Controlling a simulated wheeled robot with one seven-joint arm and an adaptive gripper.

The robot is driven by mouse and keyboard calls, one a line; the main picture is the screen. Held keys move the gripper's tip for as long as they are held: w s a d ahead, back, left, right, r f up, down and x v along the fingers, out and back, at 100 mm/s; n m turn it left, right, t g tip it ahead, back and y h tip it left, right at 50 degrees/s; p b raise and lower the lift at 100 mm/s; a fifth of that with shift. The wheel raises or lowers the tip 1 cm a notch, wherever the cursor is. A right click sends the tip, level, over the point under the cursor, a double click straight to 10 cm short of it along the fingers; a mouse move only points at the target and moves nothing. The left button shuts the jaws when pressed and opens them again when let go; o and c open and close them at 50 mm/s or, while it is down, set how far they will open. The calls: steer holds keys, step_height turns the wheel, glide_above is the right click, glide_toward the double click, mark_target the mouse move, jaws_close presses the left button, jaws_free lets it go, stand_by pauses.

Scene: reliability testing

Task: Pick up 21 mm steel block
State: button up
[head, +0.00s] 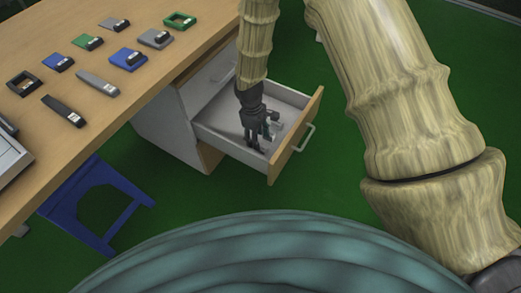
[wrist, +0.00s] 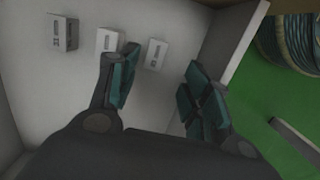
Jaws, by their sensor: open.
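Three small steel-grey blocks with pale label faces lie in a row on the drawer floor in the wrist view: a left block (wrist: 65,33), a middle block (wrist: 107,41) and a right block (wrist: 155,53). Their markings are too small to read, so I cannot tell which is the 21 mm one. My gripper (wrist: 163,66) is open and empty, its fingers apart, with the right block showing between and beyond them. The left finger partly overlaps the middle block. In the head view my gripper (head: 259,142) points down into the open drawer and hides part of its contents.
The drawer (head: 220,136) is pulled out of the cabinet (head: 168,125) under the wooden desk (head: 50,45). Its wooden front (head: 297,135) and side walls stand close around my gripper. Several devices lie on the desk. A blue stool (head: 98,190) stands on the green floor.

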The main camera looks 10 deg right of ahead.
mark_target(261, 146)
steer(key=shift+d+f+b, duration=0.2)
steer(key=shift+f+b, duration=0.15)
steer(key=shift+f, duration=0.65)
steer(key=shift+d+f+b, duration=0.15)
steer(key=shift+f+b, duration=0.2)
steer(key=shift+f, duration=0.7)
steer(key=shift+d+f+b, duration=0.2)
steer(key=shift+f+b, duration=0.15)
steer(key=shift+f, duration=0.65)
jaws_close()
